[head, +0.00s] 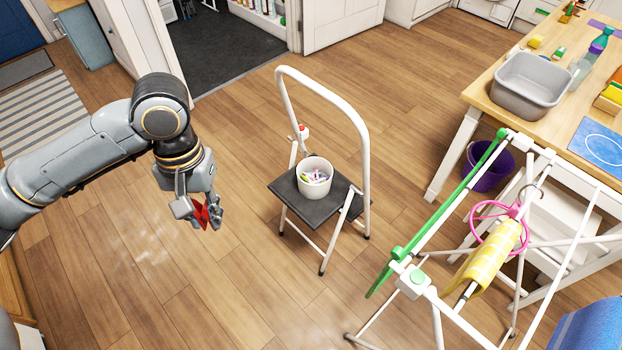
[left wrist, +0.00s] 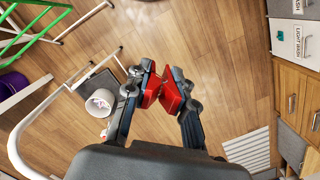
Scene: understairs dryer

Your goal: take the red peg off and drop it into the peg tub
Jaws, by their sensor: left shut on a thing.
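My left gripper (head: 197,213) is shut on the red peg (head: 204,212) and holds it in the air, left of the step stool. The left wrist view also shows the red peg (left wrist: 172,97) between the two fingers, clear of any line or cloth. The peg tub (head: 314,181) is a white round pot with several coloured pegs inside. It stands on the dark top of the step stool (head: 339,205), to the right of my gripper and apart from it. It shows in the left wrist view too (left wrist: 99,104). My right gripper is not in view.
The stool's white hoop (head: 355,125) rises behind and right of the tub. A white and green drying rack (head: 432,232) with a yellow checked cloth (head: 492,253) and a pink hanger stands at right. A wooden table (head: 492,100) holds a grey basin. Floor between gripper and stool is clear.

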